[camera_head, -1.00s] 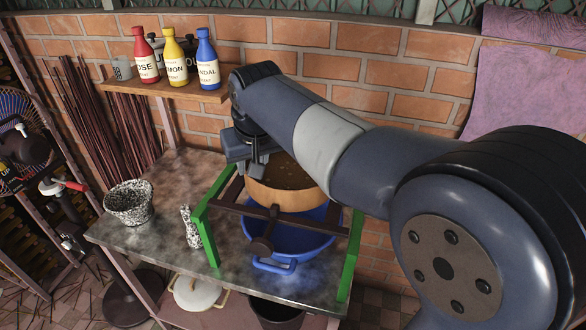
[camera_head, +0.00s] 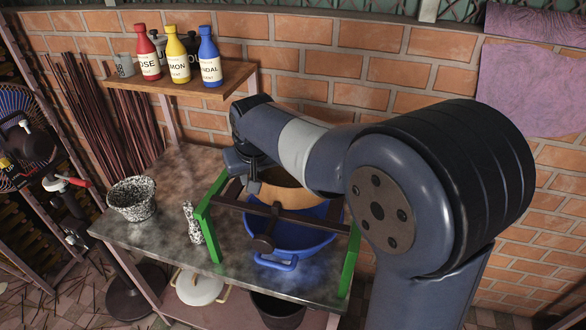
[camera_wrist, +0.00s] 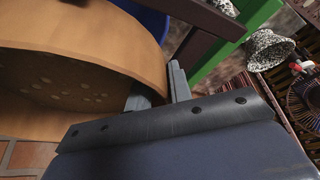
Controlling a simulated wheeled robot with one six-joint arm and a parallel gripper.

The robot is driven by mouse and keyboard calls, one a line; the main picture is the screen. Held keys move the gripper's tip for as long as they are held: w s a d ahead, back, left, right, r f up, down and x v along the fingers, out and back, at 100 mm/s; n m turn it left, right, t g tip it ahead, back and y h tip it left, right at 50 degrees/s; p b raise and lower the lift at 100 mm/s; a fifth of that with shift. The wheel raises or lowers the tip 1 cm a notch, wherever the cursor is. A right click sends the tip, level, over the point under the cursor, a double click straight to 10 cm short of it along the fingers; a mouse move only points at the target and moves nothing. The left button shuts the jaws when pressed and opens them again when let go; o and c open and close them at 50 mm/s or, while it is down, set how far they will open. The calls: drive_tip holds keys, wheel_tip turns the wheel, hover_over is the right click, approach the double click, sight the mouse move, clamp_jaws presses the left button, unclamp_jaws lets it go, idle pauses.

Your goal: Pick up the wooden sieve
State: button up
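The round wooden sieve (camera_head: 285,194) rests at the dark crossbars of the green-legged stand, above a blue basin (camera_head: 290,236). My arm hides its right and back parts. My gripper (camera_head: 254,186) is at its left side. In the wrist view, the sieve's tan wall (camera_wrist: 95,45) and its perforated bottom fill the left side. The fingers of my gripper (camera_wrist: 160,90) straddle the wall, one inside and one outside. I cannot tell whether they press on it.
The stand's green legs (camera_head: 207,222) rise on a grey table (camera_head: 170,235). A wooden shelf (camera_head: 190,86) with bottles hangs on the brick wall above.

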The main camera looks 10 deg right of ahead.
clamp_jaws()
drive_tip(key=shift+r, duration=0.1)
